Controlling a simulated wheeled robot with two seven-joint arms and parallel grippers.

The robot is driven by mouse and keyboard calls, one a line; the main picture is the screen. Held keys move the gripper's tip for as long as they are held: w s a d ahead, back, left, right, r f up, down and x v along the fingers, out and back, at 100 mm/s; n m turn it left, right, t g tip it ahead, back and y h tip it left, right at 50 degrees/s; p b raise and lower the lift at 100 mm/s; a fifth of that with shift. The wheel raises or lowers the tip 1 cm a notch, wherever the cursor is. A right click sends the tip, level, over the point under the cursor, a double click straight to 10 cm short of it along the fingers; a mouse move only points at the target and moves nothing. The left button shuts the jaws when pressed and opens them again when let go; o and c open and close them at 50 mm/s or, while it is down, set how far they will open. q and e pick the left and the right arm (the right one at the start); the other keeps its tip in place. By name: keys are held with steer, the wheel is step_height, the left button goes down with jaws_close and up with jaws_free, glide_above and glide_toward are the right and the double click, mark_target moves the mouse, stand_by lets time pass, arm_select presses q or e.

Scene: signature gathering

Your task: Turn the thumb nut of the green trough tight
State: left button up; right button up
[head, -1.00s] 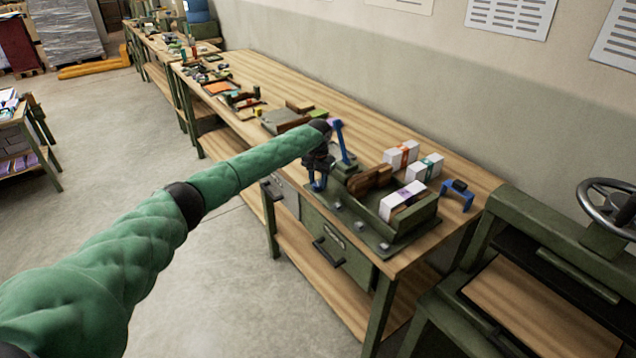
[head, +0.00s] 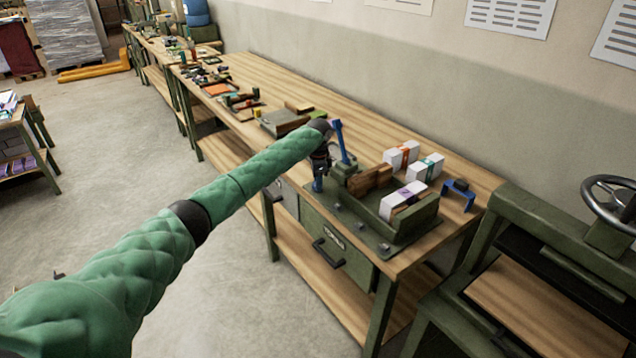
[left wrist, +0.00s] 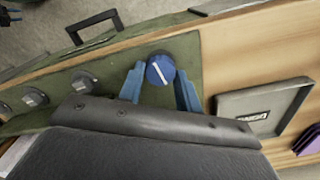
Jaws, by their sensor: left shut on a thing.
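The green trough (head: 408,232) stands on its green base plate near the front edge of the bench, with a white bundle with a purple band (head: 396,203) in it. In the left wrist view, the thumb nut is a round blue knob (left wrist: 161,69) with a white line across its top. My left gripper (head: 319,180) is at the left end of the base plate. In the left wrist view its blue fingers (left wrist: 160,84) lie on either side of the knob and are shut on it. The nut is hidden by my gripper in the head view. My right gripper is not in view.
White bundles with an orange band (head: 402,155) and a teal band (head: 427,167) lie behind the trough. A blue bracket (head: 459,192) stands to its right. A blue upright lever (head: 341,142) rises close behind my wrist.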

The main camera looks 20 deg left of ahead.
arm_select(q)
steer(key=shift+r+m, duration=0.1)
steer(key=shift+m, duration=1.2)
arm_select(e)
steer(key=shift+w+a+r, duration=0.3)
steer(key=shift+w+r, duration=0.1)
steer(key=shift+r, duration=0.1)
arm_select(q)
steer(key=o, duration=1)
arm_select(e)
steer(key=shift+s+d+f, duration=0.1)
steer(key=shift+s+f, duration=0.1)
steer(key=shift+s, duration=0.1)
